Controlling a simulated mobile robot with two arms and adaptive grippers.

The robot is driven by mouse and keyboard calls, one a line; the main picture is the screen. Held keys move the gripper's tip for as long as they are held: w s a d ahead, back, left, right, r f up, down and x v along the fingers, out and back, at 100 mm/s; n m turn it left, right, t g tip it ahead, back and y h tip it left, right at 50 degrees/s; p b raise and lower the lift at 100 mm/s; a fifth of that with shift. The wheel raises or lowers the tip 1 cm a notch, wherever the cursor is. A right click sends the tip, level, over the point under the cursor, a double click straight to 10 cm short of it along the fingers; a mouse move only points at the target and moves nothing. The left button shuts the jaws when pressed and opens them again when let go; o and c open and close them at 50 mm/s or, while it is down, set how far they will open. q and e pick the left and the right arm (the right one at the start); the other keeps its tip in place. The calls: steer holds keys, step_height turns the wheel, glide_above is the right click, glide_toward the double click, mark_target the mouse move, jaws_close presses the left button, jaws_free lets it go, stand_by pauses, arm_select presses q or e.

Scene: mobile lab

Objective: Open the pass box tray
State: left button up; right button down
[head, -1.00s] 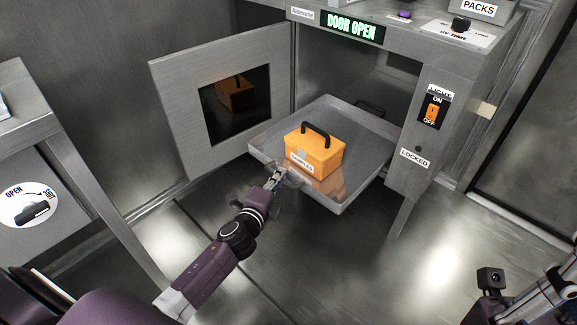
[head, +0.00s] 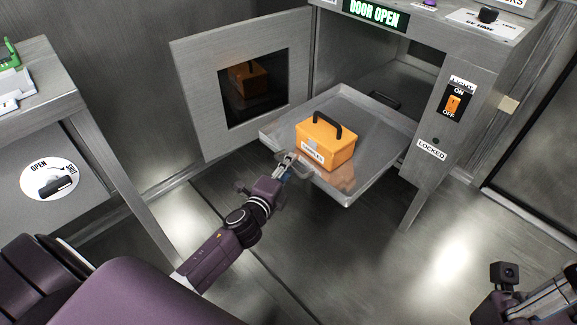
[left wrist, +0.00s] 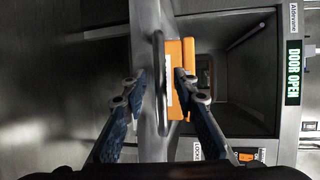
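The pass box tray (head: 375,165) is a grey metal tray, drawn out of the pass box (head: 450,62) through its opening. An orange case (head: 325,140) with a black handle and a label stands in it. My left gripper (head: 287,162) is at the handle (head: 298,166) on the tray's front side. In the left wrist view, the fingers (left wrist: 158,82) stand apart, one on each side of the handle bar (left wrist: 159,60), with gaps visible. The orange case (left wrist: 180,58) shows beyond it. Part of my right arm shows at the lower right; its fingers are not visible.
The pass box door (head: 190,85) stands open to the left of the tray. The sign (head: 374,13) reads DOOR OPEN. A metal table (head: 60,100) with an open/shut label stands at the left. The floor (head: 330,245) before the tray is clear.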

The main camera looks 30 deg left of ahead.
arm_select(q)
steer(key=shift+s, duration=0.1)
steer(key=s+r, duration=0.2)
steer(key=s, duration=0.9)
steer(key=shift+s+d, duration=0.25)
steer(key=shift+s, duration=0.05)
